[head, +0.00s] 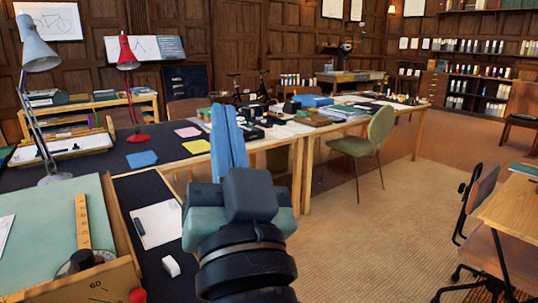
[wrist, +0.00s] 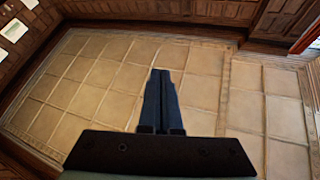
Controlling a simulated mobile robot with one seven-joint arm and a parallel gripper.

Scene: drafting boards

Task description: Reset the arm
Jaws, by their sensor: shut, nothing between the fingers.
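My gripper (head: 229,135) is raised in the middle of the head view, with its blue fingers pointing up and away. The fingers are together with nothing between them. The wrist view shows the same dark fingers (wrist: 160,95) side by side over open tiled floor. In the head view my gripper and arm hide part of the dark desk top and the floor behind them.
A drafting board (head: 50,240) and a grey lamp (head: 37,55) stand at left, with a red lamp (head: 125,60) behind. A long cluttered table (head: 306,133) runs behind my gripper. Chairs, one green (head: 381,125), stand at right. The carpet (head: 370,230) between is clear.

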